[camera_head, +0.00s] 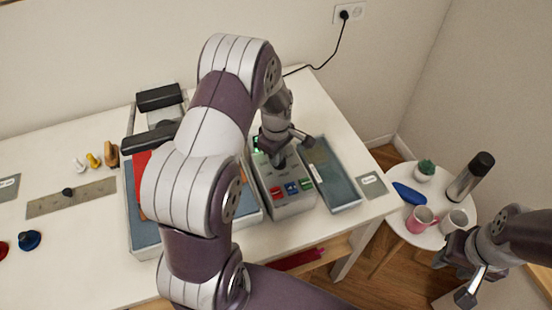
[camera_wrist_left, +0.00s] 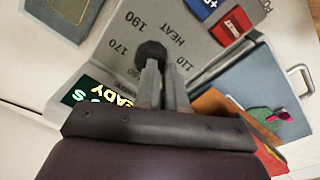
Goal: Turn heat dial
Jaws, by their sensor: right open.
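The heat dial (camera_wrist_left: 150,52) is a dark round knob on the grey face of the press control box (camera_head: 290,205), with the word HEAT and numbers such as 110, 170 and 190 around it. My left gripper (camera_wrist_left: 161,66) has its fingertips at the dial, with the two fingers close together. I cannot tell whether they grip it. In the head view my left gripper (camera_head: 277,158) is over the box and hides the dial. A lit green display (camera_wrist_left: 100,98) reads READY in part. My right gripper (camera_head: 465,275) is open and empty at the lower right, away from the box.
The box has red, blue and green labels at its front. A blue tray (camera_head: 335,180) lies right of it; the press (camera_head: 148,240) is left, partly behind my left arm. Mugs (camera_head: 420,218), a flask (camera_head: 470,177) and a plant (camera_head: 425,170) stand on a round side table.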

